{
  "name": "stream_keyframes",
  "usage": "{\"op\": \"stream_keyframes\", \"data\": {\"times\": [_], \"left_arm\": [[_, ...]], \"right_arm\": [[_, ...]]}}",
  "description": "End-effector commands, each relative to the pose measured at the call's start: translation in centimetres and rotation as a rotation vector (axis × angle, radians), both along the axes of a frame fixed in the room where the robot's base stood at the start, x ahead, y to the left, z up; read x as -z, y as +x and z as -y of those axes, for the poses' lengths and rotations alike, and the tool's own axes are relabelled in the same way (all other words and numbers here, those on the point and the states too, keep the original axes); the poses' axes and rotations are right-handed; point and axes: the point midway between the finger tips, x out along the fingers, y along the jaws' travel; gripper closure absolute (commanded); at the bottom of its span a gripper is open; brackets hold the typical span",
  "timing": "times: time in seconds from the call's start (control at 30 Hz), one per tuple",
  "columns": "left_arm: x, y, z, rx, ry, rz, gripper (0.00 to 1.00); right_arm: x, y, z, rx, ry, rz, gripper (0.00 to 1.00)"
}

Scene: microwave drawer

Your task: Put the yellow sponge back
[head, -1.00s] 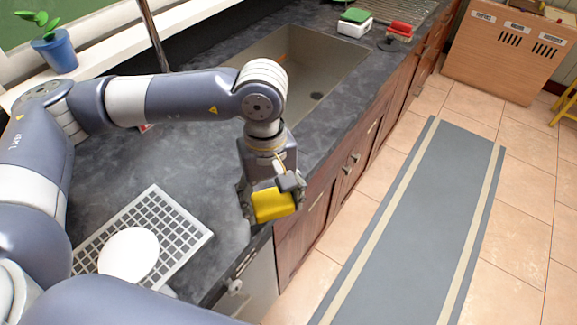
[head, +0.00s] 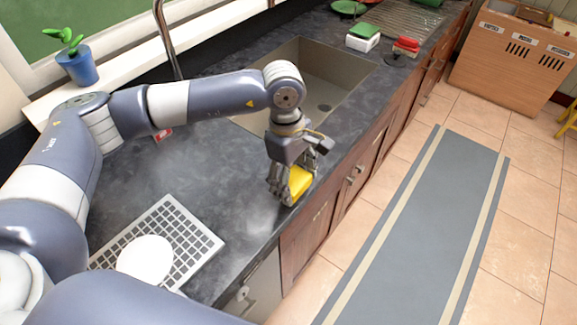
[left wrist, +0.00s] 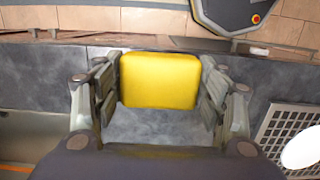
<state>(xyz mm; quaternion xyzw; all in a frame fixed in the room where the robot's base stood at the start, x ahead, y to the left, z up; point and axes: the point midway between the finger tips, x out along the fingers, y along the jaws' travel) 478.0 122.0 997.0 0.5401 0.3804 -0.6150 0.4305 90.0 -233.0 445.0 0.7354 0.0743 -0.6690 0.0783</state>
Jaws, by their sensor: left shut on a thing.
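The yellow sponge (head: 299,182) is between the fingers of my left gripper (head: 287,188), which is shut on it near the front edge of the dark counter. In the left wrist view, the sponge (left wrist: 160,80) sits between both fingers of the left gripper (left wrist: 160,90), with counter behind it. The head view does not show clearly whether the sponge touches the counter. My right gripper is not in view.
A sink (head: 318,85) lies behind the gripper. Farther back are a white holder with a green top (head: 363,37) and a red item (head: 406,45). A white grid rack (head: 198,236) with a white plate (head: 145,259) is at front left.

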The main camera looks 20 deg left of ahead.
Motion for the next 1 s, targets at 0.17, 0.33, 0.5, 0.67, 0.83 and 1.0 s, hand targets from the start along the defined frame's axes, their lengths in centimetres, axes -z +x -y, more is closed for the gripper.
{"op": "stream_keyframes", "data": {"times": [0.17,0.33,0.5,0.67,0.83,1.0], "left_arm": [[0.1,3.0,-2.0,-0.003,0.0,-0.002,0.53],[0.5,4.0,-2.6,0.001,-0.001,-0.001,0.53],[2.4,3.9,-2.6,0.002,-0.001,-0.004,0.53],[3.9,4.0,-2.6,0.002,-0.001,-0.001,0.53],[4.0,4.0,-2.6,0.002,-0.001,0.0,0.53],[4.4,4.0,-2.6,0.002,-0.001,0.0,0.53]], "right_arm": [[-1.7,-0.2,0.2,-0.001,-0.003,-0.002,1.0],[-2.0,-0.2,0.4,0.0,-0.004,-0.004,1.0],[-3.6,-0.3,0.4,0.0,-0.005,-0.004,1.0],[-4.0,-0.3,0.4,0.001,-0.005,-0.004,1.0],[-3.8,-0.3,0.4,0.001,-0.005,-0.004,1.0],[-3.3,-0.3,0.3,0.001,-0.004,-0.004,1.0]]}}
